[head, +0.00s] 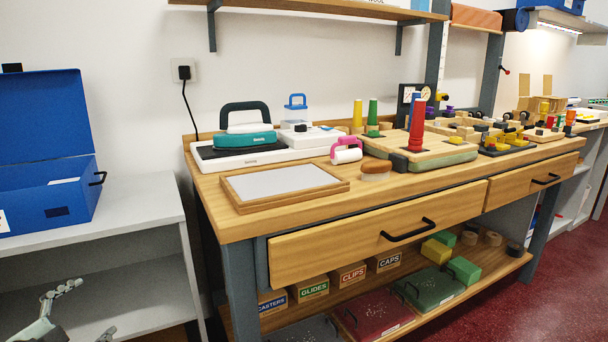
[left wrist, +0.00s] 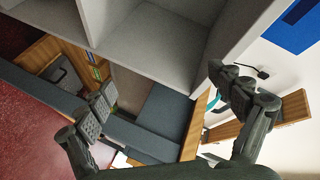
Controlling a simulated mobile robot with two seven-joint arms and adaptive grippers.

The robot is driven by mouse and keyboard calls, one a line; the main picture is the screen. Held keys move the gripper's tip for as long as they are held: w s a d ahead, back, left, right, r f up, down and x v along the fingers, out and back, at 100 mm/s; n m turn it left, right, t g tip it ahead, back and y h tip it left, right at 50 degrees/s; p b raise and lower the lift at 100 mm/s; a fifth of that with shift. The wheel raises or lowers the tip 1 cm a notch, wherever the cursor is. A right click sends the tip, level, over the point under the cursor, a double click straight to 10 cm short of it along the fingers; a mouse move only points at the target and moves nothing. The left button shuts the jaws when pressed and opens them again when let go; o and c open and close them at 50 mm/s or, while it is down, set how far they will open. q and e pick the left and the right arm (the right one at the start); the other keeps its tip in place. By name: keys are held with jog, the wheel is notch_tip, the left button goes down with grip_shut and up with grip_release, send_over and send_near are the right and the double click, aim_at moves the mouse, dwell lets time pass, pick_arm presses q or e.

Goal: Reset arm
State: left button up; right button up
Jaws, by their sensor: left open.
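My left gripper (head: 92,308) shows at the lower left of the head view, in front of the grey shelf unit (head: 140,208). Only its fingers and part of the hand are in the picture. In the left wrist view the gripper's two fingers (left wrist: 164,92) are spread wide apart with nothing between them. The grey shelf unit fills the top of that view beyond the fingers. My right gripper is in neither view.
A blue open-lidded box (head: 65,195) stands on the grey unit. Red floor (head: 560,285) is clear at right.

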pick_arm(q)
jog(key=s+d+f+n+g+y, duration=0.2)
jog(key=s+f+n+g+y, duration=0.35)
jog(key=f, duration=0.65)
jog(key=s+d+f+n+g+h, duration=0.2)
jog(key=s+d+f+g, duration=0.1)
jog(key=s+d+f, duration=0.4)
jog(key=s+d+f+n+g+h, duration=0.2)
jog(key=s+d+f, duration=0.5)
jog(key=s, duration=0.5)
jog(key=shift+d+g, duration=0.85)
jog(key=shift+d, duration=0.25)
